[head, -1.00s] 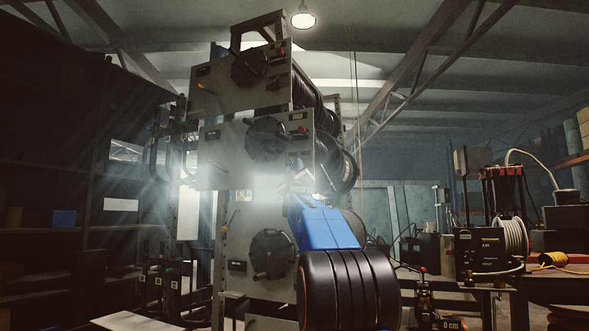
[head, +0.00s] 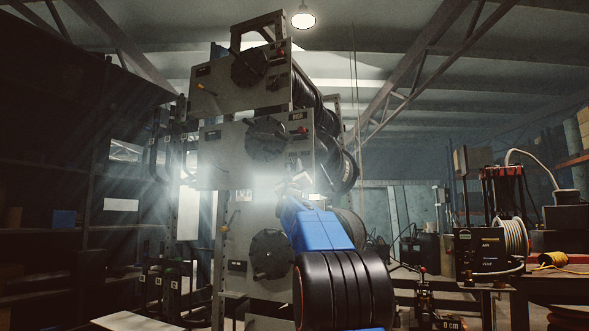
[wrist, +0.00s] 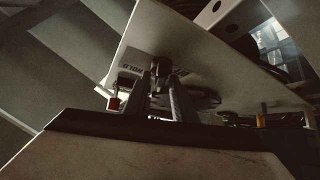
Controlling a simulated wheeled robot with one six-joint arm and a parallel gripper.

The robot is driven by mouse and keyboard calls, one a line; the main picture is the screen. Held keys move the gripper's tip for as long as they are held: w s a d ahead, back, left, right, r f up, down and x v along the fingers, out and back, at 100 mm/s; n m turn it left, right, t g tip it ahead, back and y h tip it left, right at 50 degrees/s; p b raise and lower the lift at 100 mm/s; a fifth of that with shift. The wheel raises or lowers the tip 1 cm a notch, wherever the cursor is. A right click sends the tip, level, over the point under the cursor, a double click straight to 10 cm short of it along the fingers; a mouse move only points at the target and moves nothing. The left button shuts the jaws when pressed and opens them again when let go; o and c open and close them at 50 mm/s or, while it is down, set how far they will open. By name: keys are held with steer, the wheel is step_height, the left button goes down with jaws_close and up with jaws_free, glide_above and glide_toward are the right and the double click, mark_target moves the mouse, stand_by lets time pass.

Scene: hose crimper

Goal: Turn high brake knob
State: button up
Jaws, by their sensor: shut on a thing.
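The high brake knob (wrist: 160,65) is a small dark knob on a pale panel, beside partly readable lettering. In the wrist view it sits between the tips of my gripper's fingers (wrist: 160,78). My gripper is shut on it. In the head view my gripper (head: 297,182) is at the lower right of the middle reel panel (head: 222,160), below a red handle (head: 302,131). Glare and my blue arm link hide the knob's details there, so its turned angle cannot be told.
In the wrist view a red knob (wrist: 113,103) is left of my fingers, a dark round hub (wrist: 203,99) is behind them, and a yellow handle (wrist: 262,116) is at the right. Hose reels (head: 345,168) stand at the panel's right. A workbench (head: 520,283) is farther right.

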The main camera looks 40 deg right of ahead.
steer(key=shift+w+a+m+g+h, duration=0.15)
steer(key=shift+m+g+h, duration=1)
steer(key=shift+m+g, duration=2.5)
steer(key=shift+w+d+m+g+h, duration=0.15)
steer(key=shift+m+g+h, duration=0.95)
steer(key=shift+m+g, duration=2.5)
steer(key=shift+w+a+m+g+h, duration=0.15)
steer(key=shift+m+g+h, duration=1)
steer(key=shift+m+g, duration=2.5)
steer(key=shift+m+t, duration=0.7)
steer(key=shift+m, duration=0.4)
steer(key=o, duration=0.7)
steer(key=v, duration=1.7)
steer(key=shift+a, duration=0.25)
